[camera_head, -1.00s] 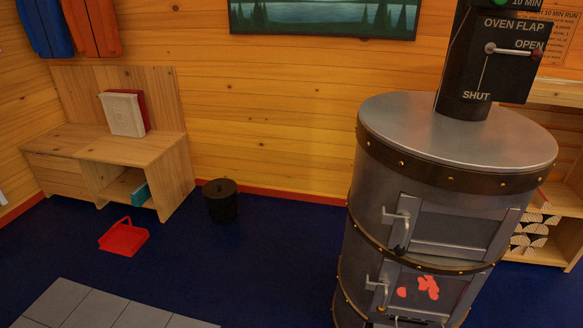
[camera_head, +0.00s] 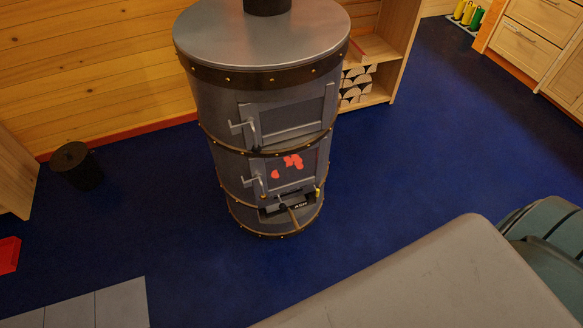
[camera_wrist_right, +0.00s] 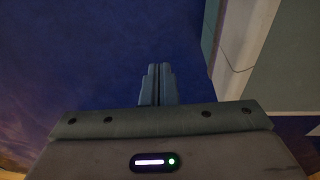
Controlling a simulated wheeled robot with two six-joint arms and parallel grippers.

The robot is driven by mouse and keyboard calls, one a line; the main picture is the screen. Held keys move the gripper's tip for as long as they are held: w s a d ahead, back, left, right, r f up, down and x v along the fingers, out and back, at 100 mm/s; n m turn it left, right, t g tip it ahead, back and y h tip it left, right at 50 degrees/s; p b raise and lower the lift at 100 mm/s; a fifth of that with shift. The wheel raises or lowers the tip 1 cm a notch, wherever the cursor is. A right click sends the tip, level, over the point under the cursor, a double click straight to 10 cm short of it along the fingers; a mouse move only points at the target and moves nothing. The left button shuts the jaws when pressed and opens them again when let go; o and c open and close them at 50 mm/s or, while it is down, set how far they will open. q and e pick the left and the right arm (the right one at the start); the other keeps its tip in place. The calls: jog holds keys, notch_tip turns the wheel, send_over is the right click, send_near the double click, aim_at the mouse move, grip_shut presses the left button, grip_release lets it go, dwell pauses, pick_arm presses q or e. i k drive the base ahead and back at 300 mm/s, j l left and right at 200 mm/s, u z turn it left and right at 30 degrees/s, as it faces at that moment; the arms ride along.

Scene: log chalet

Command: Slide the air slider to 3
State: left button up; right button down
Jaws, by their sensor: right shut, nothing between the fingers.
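The round metal stove (camera_head: 265,110) stands upright left of centre in the head view. Near its base is the dark air slider plate (camera_head: 290,205) with small lettering and a small knob or lever. The slider's setting is too small to read. In the right wrist view my right gripper (camera_wrist_right: 158,72) is shut and empty, its two fingers together over blue floor, away from the stove. My left gripper is not in view.
A black bin (camera_head: 76,168) stands left of the stove and a red tray (camera_head: 8,255) lies at the left edge. Grey floor tiles (camera_head: 85,308) are at bottom left. A shelf with split logs (camera_head: 357,84) is behind the stove. Blue floor is free right of it.

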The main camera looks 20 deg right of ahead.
aim_at(282, 206)
jog(key=z, duration=0.7)
